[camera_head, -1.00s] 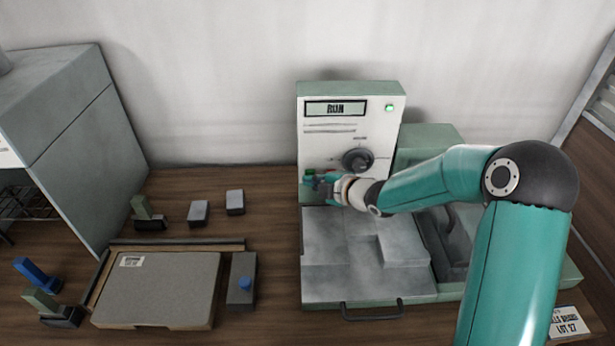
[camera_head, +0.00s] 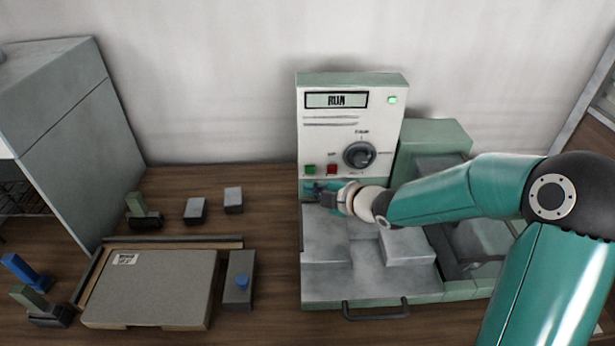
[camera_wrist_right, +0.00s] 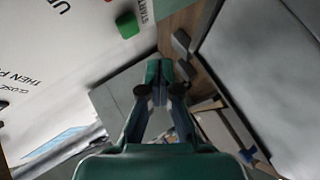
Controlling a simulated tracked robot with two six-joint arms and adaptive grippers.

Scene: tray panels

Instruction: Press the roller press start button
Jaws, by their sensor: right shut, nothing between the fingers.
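The roller press (camera_head: 315,137) has an upright white control panel. Its display (camera_head: 336,100) reads RUN, and a green lamp (camera_head: 392,99) is lit beside it. The green start button (camera_head: 310,169) sits low on the panel, left of a red button (camera_head: 332,168). In the right wrist view the green button (camera_wrist_right: 128,25) shows near a START label. My right gripper (camera_head: 313,188) is shut and empty, just below the green button and apart from it. Its closed fingertips also show in the wrist view (camera_wrist_right: 160,72). My left gripper is out of view.
A dark knob (camera_head: 360,155) is above and right of the buttons. The press bed (camera_head: 340,285) with a front handle (camera_head: 376,310) lies below. A grey board (camera_head: 150,285), small blocks and clamps are on the table left. A grey cabinet (camera_head: 70,120) stands far left.

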